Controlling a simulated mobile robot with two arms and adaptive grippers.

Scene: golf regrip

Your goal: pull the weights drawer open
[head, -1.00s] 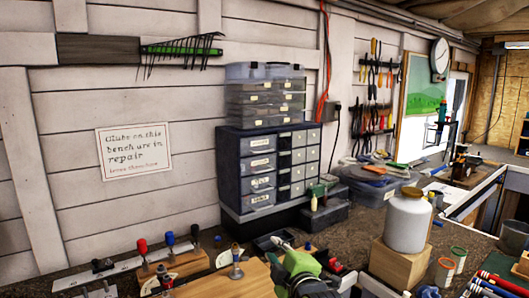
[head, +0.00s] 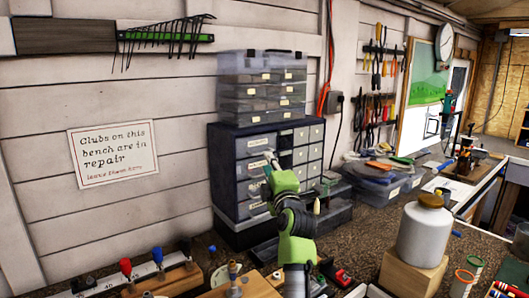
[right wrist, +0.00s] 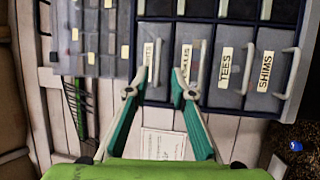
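The weights drawer (head: 256,143) is the top labelled drawer in the left column of the dark blue cabinet (head: 232,129), and it looks shut. In the right wrist view the cabinet appears turned sideways. There the weights drawer (right wrist: 153,34) is the leftmost labelled one, its label partly hidden. My right gripper (head: 268,158) is in front of the upper left drawers. In the right wrist view its fingers (right wrist: 160,80) are apart, one on each side of the weights drawer's pale handle (right wrist: 158,62). I cannot tell whether they touch it. My left gripper is out of view.
Drawers labelled TEES (right wrist: 226,68) and SHIMS (right wrist: 265,72) sit in the same column. Clear organizer boxes (head: 262,88) stand on the cabinet. A white jar (head: 424,235) on a wooden block (head: 410,272) stands right of my arm. Golf clubs lie at the front left.

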